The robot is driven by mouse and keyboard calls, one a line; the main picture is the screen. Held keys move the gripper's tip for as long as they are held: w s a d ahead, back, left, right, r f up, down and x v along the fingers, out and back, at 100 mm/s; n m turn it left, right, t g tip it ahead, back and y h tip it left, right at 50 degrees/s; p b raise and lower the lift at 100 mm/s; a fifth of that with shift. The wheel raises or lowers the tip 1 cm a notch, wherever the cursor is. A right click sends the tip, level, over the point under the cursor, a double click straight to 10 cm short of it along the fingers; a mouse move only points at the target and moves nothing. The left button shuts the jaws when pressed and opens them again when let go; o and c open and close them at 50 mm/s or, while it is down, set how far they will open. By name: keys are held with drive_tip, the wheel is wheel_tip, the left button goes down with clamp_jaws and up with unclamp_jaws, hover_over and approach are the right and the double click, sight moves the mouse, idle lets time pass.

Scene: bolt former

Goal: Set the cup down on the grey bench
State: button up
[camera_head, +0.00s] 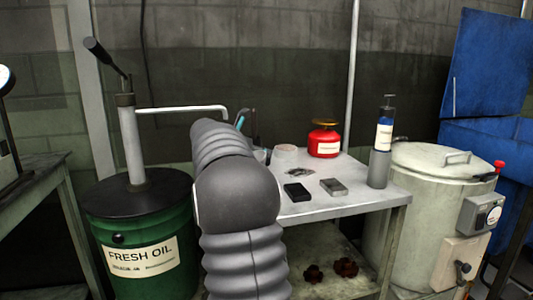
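The grey bench (350,198) stands in the middle, right of my arm. A pale, whitish cup-like vessel (285,157) is at the back left of its top, and it appears upright. Beside it, partly behind my arm, is a bluish vessel (260,155) with thin tool-like shapes above it. I cannot tell which vessel is the task's cup. My grey arm covers the bench's left side. My gripper is hidden behind the arm, so its hold does not show.
On the bench are a red can (323,141), a black block (297,192), a grey block (333,187) and a grey pump bottle (380,160). A green oil drum (145,235) stands left, a pale lidded drum (435,200) right.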

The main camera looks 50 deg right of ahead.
drive_tip(key=d, duration=0.3)
drive_tip(key=shift+d+p, duration=0.1)
drive_tip(key=shift+p, duration=0.2)
drive_tip(key=shift+d+f+b, duration=0.15)
drive_tip(key=shift+f+b, duration=0.2)
drive_tip(key=shift+f, duration=0.4)
drive_tip(key=shift+w+a, duration=0.1)
drive_tip(key=shift+a, duration=0.1)
drive_tip(key=shift+f, duration=0.2)
drive_tip(key=o, duration=1.2)
drive_tip(key=shift+c, duration=0.2)
